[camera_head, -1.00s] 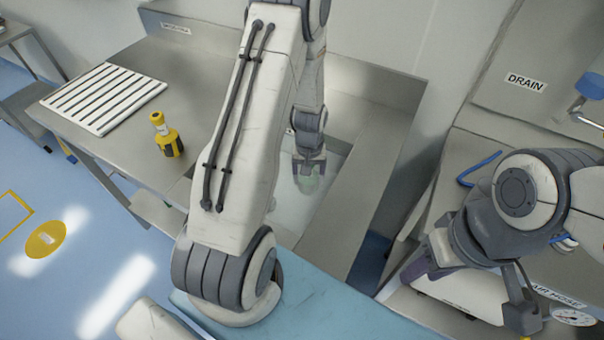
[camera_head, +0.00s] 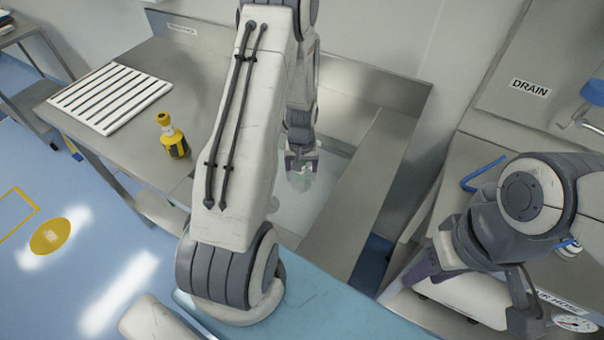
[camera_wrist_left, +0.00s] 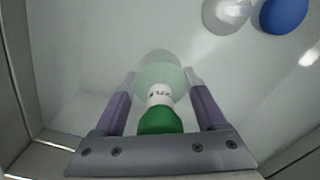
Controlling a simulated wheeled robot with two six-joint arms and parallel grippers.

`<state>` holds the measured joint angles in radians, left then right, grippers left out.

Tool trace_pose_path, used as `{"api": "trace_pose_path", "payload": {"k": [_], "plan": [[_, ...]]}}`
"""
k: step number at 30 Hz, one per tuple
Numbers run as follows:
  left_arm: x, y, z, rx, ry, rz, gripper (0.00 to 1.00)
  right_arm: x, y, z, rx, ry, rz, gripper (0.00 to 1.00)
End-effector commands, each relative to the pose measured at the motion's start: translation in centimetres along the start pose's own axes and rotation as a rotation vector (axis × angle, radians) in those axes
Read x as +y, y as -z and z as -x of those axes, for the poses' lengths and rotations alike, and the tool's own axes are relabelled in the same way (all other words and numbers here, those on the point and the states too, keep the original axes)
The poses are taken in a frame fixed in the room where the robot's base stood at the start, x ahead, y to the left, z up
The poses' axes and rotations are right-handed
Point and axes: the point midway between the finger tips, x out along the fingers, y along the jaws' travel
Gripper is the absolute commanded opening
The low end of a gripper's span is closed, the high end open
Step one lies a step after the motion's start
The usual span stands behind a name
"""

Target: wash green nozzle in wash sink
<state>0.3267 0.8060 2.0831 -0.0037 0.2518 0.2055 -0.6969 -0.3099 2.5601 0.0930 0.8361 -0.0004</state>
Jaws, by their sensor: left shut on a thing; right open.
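The green nozzle (camera_wrist_left: 160,118) is between the fingers of my left gripper (camera_wrist_left: 158,92) in the left wrist view. It has a green cap, a white labelled band and a pale translucent green end. In the head view my left gripper (camera_head: 301,160) is down inside the wash sink (camera_head: 318,208), shut on the nozzle, whose pale end (camera_head: 300,181) shows faintly below the fingers. The sink's pale floor (camera_wrist_left: 70,85) surrounds it in the left wrist view.
A yellow and black bottle (camera_head: 173,138) and a white slatted rack (camera_head: 110,96) stand on the steel counter left of the sink. A clear round object (camera_wrist_left: 226,14) and a blue one (camera_wrist_left: 284,14) lie near the sink's far side. A drain label (camera_head: 530,88) is at right.

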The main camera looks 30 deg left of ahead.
Motion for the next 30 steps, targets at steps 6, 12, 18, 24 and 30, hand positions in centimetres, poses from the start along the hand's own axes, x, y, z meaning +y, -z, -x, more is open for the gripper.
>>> {"api": "trace_pose_path", "payload": {"k": [6,12,18,24,30], "plan": [[0.0,0.0,3.0,0.000,0.000,0.000,0.12,-0.2,0.1,2.6,0.000,0.000,0.000,0.42],[0.0,0.0,5.4,0.000,0.000,0.000,0.12,-0.3,0.2,4.5,0.000,0.000,0.000,0.42],[0.0,0.0,7.8,0.001,0.000,0.000,0.12,-0.5,0.3,6.5,0.000,0.000,0.000,0.42],[0.0,0.0,10.2,0.000,0.000,0.000,0.12,-0.6,0.5,8.4,0.000,0.000,-0.001,0.42],[0.0,0.0,12.6,0.001,0.000,0.000,0.12,-0.8,0.6,10.4,0.000,0.000,-0.002,0.42]]}}
